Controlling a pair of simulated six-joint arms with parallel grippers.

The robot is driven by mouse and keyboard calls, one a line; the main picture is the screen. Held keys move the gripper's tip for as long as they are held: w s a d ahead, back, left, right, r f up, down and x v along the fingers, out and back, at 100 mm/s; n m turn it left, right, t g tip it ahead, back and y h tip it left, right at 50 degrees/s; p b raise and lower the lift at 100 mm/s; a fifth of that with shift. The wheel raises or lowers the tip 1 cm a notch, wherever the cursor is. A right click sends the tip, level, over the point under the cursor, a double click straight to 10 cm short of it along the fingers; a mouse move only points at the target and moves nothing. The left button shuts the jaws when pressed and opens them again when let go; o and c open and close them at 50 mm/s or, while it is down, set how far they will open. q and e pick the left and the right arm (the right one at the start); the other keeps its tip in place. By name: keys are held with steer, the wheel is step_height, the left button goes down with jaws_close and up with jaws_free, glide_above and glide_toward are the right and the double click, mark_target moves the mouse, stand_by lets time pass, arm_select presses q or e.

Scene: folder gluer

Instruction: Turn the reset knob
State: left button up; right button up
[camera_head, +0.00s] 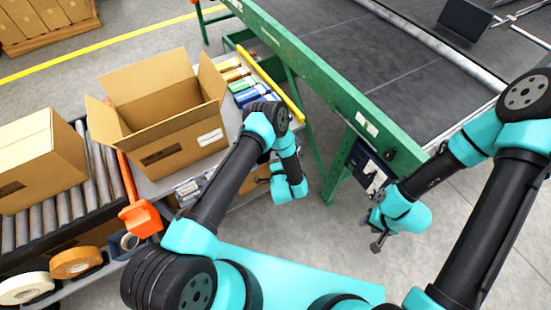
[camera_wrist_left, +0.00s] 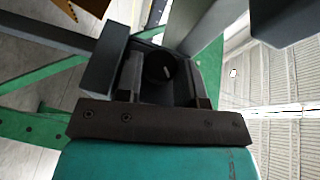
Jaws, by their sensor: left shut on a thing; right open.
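A dark control panel (camera_head: 362,160) with white labels is on the side of the green machine. A small round black part (camera_head: 390,155), possibly the reset knob, sits at its right end. My right gripper (camera_head: 377,238) is open and empty, below the panel and apart from it.
An open cardboard box (camera_head: 170,125) and several small packages (camera_head: 247,88) stand on the shelf. A closed box (camera_head: 38,160) is on the roller conveyor (camera_head: 103,172). Tape rolls (camera_head: 76,262) lie at lower left. A green leg (camera_head: 340,165) separates the grippers. The grey floor is clear.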

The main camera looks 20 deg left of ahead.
arm_select(q)
steer(key=shift+c, duration=1.3)
steer(key=shift+r, duration=0.15)
steer(key=shift+w+a+r+n+g+h, duration=0.15)
steer(key=shift+n+g+h, duration=0.35)
steer(key=shift+g+h, duration=0.65)
steer(key=shift+w+a+r+n+g+h, duration=0.1)
steer(key=shift+r+n+g+h, duration=0.4)
steer(key=shift+g, duration=1)
steer(key=shift+w+a+n+g+h, duration=0.15)
steer(key=shift+n+g+h, duration=0.35)
steer(key=shift+g+h, duration=0.8)
steer(key=o, duration=0.9)
steer(key=shift+s, duration=0.1)
